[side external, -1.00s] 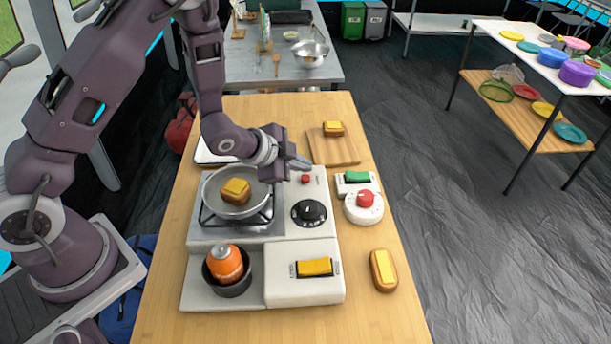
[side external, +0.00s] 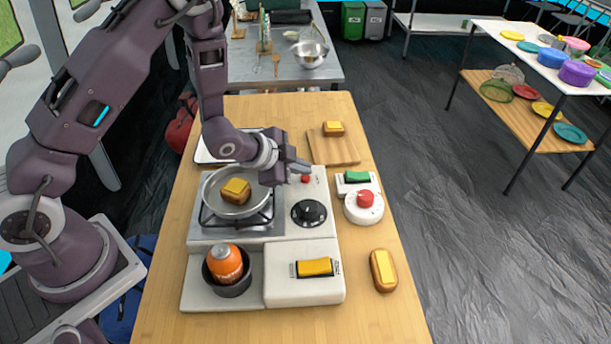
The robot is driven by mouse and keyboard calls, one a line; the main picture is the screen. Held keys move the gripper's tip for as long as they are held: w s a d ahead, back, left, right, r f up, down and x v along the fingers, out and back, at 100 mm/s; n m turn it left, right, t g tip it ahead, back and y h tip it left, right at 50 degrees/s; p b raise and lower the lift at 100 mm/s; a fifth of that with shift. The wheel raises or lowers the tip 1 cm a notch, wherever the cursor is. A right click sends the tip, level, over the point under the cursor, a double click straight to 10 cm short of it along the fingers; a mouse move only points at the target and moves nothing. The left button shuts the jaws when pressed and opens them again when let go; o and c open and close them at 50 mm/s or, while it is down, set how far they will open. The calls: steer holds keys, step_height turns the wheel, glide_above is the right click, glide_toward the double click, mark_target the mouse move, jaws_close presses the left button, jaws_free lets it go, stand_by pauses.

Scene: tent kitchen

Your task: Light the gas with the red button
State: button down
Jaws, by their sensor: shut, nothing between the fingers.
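The small red button (side external: 306,178) sits on the white top of the gas stove (side external: 313,247), behind the black knob (side external: 308,212). My gripper (side external: 302,165) is shut and empty, with its fingertips just behind and above the red button. I cannot tell whether they touch it. A pan (side external: 214,184) stands on the burner with a yellow-topped brown block (side external: 236,191) in it. No flame is visible under the pan.
A yellow switch (side external: 314,267) is on the stove's front right. To the right stand a white timer with a red knob (side external: 365,199) and a green switch (side external: 357,177). A cutting board (side external: 330,152) lies behind. Yellow-topped blocks lie on the board and at the table's (side external: 370,325) right.

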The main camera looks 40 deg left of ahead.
mark_target(302, 179)
steer(key=shift+f, duration=0.55)
stand_by(0.4)
steer(key=shift+r, duration=0.95)
steer(key=shift+r, duration=2.5)
